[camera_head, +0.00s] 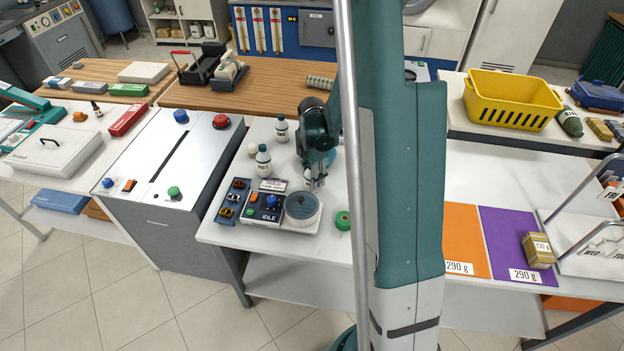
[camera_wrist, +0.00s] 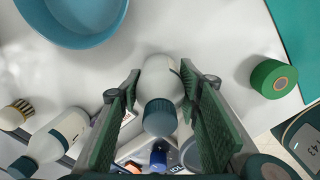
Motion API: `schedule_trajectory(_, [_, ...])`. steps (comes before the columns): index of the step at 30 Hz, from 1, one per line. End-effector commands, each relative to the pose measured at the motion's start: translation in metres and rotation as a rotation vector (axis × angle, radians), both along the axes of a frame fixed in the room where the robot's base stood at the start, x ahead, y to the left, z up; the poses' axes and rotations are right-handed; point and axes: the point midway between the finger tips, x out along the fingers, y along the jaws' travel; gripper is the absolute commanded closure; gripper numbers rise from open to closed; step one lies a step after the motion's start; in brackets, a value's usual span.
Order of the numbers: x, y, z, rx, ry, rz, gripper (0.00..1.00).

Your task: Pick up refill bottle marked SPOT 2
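My gripper (camera_head: 316,182) is low over the middle table. In the wrist view, a white bottle with a dark blue cap (camera_wrist: 160,116) stands between my finger pads (camera_wrist: 160,95). The pads lie very close on both sides; I cannot tell whether they press on it. This bottle (camera_head: 308,174) is mostly hidden by the gripper in the head view, and its marking cannot be read. Another white bottle with a dark cap (camera_head: 264,162) stands to the left, and a third (camera_head: 282,130) stands farther back. One also shows at the lower left of the wrist view (camera_wrist: 66,130).
A scale with a round plate (camera_head: 302,206) and a control panel (camera_head: 264,205) sit in front of the gripper. A green roll (camera_head: 343,220) lies to the right. A blue bowl (camera_wrist: 75,22) is close by in the wrist view. My arm hides part of the table.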

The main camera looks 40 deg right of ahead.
Motion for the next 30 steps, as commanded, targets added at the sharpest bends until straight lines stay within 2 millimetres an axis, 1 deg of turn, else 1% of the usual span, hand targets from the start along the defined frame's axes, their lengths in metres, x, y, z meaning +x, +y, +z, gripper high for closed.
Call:
schedule_trajectory(1, [0.000,0.000,0.000,0.000,0.000,0.000,0.77])
schedule_trajectory(2, [0.000,0.000,0.000,0.000,0.000,0.000,0.81])
schedule_trajectory(3, [0.000,0.000,0.000,0.000,0.000,0.000,0.82])
schedule_trajectory(11, [0.000,0.000,0.001,0.000,0.000,0.000,0.82])
schedule_trajectory(17, [0.000,0.000,0.007,0.000,0.000,0.000,0.82])
schedule_trajectory(23, [0.000,0.000,0.023,0.000,0.000,0.000,0.82])
schedule_trajectory(30, [0.000,0.000,0.053,0.000,0.000,0.000,0.82])
